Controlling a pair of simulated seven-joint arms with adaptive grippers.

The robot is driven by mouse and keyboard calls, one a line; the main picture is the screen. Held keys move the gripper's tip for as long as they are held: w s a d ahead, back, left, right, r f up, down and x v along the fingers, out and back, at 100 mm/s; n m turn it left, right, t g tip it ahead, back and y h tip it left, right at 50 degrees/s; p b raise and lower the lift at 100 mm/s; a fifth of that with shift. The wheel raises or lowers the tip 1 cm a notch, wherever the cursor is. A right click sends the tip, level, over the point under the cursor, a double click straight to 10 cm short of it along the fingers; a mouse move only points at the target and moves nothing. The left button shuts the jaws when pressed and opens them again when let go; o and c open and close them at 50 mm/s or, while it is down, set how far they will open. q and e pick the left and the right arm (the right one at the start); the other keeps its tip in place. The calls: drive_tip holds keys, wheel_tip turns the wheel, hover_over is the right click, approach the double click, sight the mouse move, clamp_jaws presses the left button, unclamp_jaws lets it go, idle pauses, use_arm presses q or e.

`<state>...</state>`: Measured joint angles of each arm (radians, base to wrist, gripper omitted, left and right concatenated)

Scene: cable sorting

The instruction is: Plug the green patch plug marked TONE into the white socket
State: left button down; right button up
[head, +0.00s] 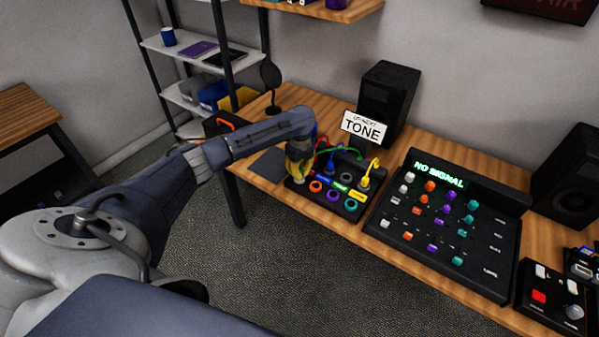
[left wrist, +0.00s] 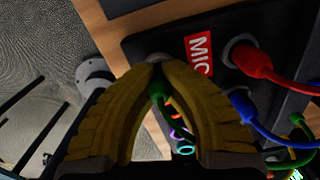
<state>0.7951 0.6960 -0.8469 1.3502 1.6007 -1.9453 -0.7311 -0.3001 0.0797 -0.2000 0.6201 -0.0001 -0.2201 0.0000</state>
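My left gripper (head: 298,172) is over the left end of the black patch box (head: 323,203). In the left wrist view its yellow fingers (left wrist: 158,72) are closed around a green plug, with its green cable (left wrist: 180,122) trailing below. The fingers hide most of the plug, and its marking is not readable. A pale socket ring (left wrist: 158,57) shows just past the fingertips, partly covered. I cannot tell whether the plug tip is inside it. The green cable (head: 324,152) arches over the box in the head view. My right gripper is not in view.
A red plug (left wrist: 245,58) beside the MIC label and a blue plug (left wrist: 240,103) sit close to the fingers. A yellow plug (head: 363,183) stands on the box's right. Behind is a TONE sign (head: 363,128). A mixer (head: 440,235) reading NO SIGNAL is at the right.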

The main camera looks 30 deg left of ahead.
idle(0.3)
use_arm(q)
drive_tip(key=c, duration=0.9)
unclamp_jaws()
drive_tip(key=shift+r, duration=3.45)
